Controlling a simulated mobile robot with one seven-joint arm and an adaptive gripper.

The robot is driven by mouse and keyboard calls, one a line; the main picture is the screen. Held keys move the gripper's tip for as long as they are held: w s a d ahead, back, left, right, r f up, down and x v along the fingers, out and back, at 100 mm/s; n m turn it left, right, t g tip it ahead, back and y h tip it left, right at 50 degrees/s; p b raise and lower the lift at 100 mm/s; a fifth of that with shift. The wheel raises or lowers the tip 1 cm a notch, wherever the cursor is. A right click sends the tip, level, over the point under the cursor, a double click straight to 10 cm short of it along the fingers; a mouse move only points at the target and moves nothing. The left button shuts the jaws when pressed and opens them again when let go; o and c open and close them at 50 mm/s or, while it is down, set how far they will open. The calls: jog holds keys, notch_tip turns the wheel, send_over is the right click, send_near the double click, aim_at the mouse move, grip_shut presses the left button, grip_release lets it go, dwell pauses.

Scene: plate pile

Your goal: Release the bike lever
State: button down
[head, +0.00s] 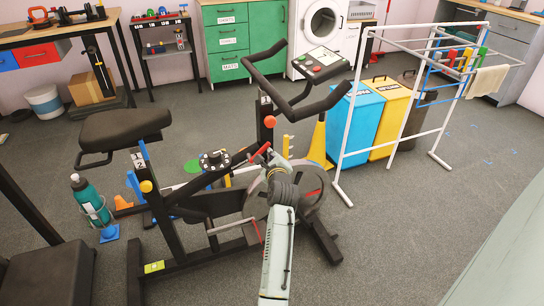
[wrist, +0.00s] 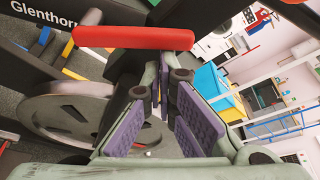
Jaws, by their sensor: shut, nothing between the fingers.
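The exercise bike (head: 195,215) stands in the middle of the head view. Its red lever (head: 260,152) is on the frame below the handlebar post, just above the flywheel. In the wrist view the red lever (wrist: 133,38) lies nearly level across the upper left, with its right end close to the fingertips. A gap seems to show between lever and fingers, but contact is hard to judge. In the head view my gripper (head: 272,162) is beside the lever, partly hidden by my wrist.
A white drying rack (head: 345,130) stands right of the bike, with blue (head: 352,125) and yellow (head: 392,110) bins behind it. The handlebar (head: 300,110) overhangs the lever area. A teal bottle (head: 90,200) is at the left.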

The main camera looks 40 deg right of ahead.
aim_at(260, 149)
jog(key=shift+a+r, duration=0.1)
jog(key=shift+w+a+r+n+t+h+b, duration=0.25)
jog(key=shift+a+r+n+h+b, duration=0.3)
jog(key=shift+n, duration=0.8)
jog(key=shift+w+a+r+n+t+h+b, duration=0.15)
jog(key=shift+a+r+n+t+h, duration=0.4)
jog(key=shift+n, duration=0.75)
jog(key=shift+w+a+r+n+t+h+b, duration=0.15)
jog(key=shift+a+r+n+h+b, duration=0.25)
jog(key=shift+a+r+n, duration=0.65)
jog(key=shift+d+f+n, duration=0.25)
jog(key=shift+d+n, duration=0.05)
jog(key=shift+d, duration=0.05)
